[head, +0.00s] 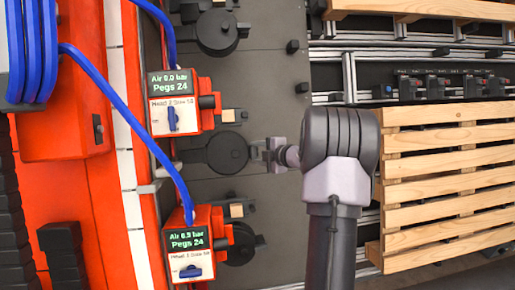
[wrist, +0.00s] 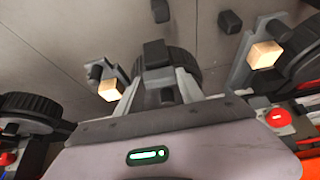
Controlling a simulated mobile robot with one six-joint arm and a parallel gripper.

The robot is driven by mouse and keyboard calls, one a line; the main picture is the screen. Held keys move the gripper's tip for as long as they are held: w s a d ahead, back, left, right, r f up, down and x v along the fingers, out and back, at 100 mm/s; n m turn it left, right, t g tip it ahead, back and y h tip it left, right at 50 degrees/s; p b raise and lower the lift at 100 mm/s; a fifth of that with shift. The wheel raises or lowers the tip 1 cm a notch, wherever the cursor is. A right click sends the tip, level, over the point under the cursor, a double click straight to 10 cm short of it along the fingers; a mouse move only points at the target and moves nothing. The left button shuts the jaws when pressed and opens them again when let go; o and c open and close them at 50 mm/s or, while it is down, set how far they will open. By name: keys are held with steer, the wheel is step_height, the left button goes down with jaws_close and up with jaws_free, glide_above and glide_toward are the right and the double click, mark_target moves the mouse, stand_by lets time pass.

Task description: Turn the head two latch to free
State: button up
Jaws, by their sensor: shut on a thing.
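The orange head two box (head: 190,112) carries a screen reading Air 0.0 bar and Pegs 24. Its blue knob (head: 172,119) stands upright. Below and right of it is a round dark latch (head: 228,152), which I take for the head two latch; no label shows on it. My gripper (head: 268,150) reaches in from the right and is shut on the latch's handle. In the wrist view, the gripper (wrist: 162,92) has its fingers on both sides of a dark block, with the ribbed round body (wrist: 183,65) behind. The exact finger contact is partly hidden.
A second orange box (head: 198,243), reading Air 0.9 bar, sits below with its knob level. Other round dark parts lie above (head: 217,32) and below (head: 240,250). Blue hoses (head: 110,90) cross the left. A wooden pallet (head: 450,180) stands right. Small tan blocks (wrist: 264,55) flank the gripper.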

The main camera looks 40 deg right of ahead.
stand_by(0.5)
steer(key=o, duration=1.1)
steer(key=shift+w, duration=0.1)
steer(key=p+v, duration=0.4)
steer(key=v, duration=1.3)
steer(key=shift+r+p, duration=0.2)
steer(key=shift+p, duration=0.15)
